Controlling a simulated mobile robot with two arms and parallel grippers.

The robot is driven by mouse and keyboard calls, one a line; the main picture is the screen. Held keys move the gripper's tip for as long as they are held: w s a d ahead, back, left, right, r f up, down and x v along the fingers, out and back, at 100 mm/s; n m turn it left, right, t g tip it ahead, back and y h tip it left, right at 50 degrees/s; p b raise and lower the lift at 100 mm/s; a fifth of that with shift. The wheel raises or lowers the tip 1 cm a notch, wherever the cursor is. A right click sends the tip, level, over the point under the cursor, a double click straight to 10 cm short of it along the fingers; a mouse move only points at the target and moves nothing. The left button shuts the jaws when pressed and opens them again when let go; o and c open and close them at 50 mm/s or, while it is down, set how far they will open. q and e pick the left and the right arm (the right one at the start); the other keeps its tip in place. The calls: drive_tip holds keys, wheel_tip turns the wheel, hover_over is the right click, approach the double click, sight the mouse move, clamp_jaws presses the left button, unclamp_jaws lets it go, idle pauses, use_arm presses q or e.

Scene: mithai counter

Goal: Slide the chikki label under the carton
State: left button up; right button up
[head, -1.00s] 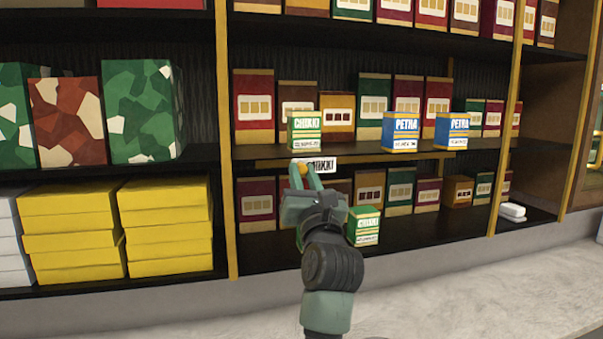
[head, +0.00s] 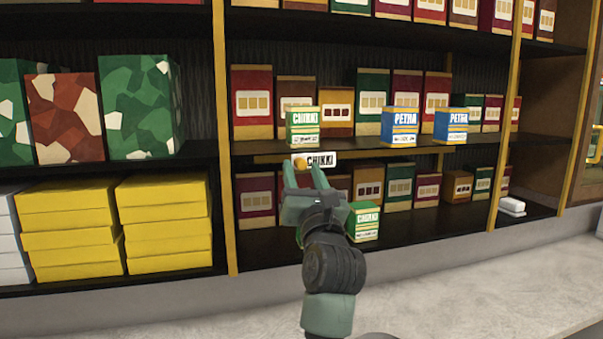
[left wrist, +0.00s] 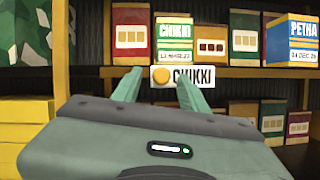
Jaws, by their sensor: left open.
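The chikki label (head: 322,159) is a small white tag with dark lettering and an orange round spot at its left end. It sits on the front edge of the middle shelf and also shows in the left wrist view (left wrist: 192,77). A green and white Chikki carton (head: 302,128) stands on that shelf just above and left of the label's middle. A second Chikki carton (head: 363,222) stands on the lower shelf. My left gripper (head: 303,176) is open, its fingertips close to the label's orange spot. Contact cannot be told. My right gripper is not in view.
Two blue Petha cartons (head: 401,128) (head: 451,128) stand to the right on the middle shelf. Dark product boxes line the back of the shelves. A yellow upright (head: 224,140) stands left of the label. Yellow boxes (head: 165,222) are stacked at lower left.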

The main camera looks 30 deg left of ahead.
use_arm(q)
drive_tip(key=b+v, duration=0.2)
drive_tip(key=v, duration=0.4)
drive_tip(key=shift+s+d, duration=0.2)
drive_tip(key=shift+s, duration=0.05)
drive_tip(key=shift+f, duration=0.15)
